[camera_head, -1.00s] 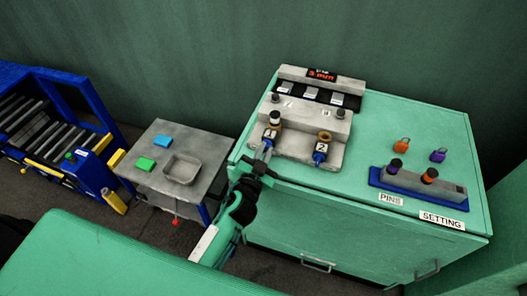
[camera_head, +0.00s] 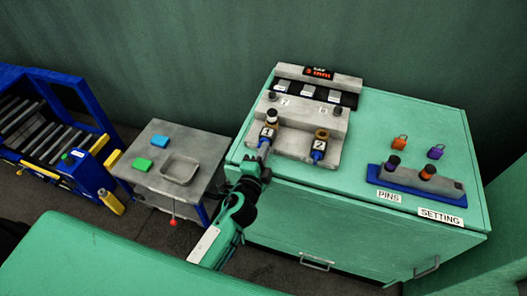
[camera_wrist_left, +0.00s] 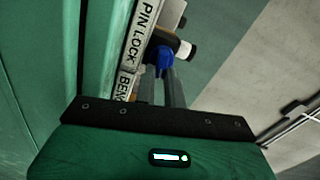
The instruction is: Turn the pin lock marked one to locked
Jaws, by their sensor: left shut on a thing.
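The pin lock marked one (camera_head: 268,133) is at the left of the grey press fixture (camera_head: 292,148) on the green cabinet, with a white-topped pin above its label. My left gripper (camera_head: 264,150) reaches it from the front, and its fingers are shut on the lock's blue handle. In the left wrist view the blue handle (camera_wrist_left: 163,60) sits between the tips of the two grey fingers (camera_wrist_left: 167,82). The fingers partly hide the handle, so its exact angle is unclear. The lock marked two (camera_head: 318,147) is to the right, untouched. My right gripper is not in view.
A red-digit display (camera_head: 319,73) stands behind the fixture. A blue pin holder (camera_head: 400,180) and orange and purple padlocks are to the right on the cabinet top (camera_head: 375,130). A grey side table (camera_head: 150,142) with blocks and a tray stands left.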

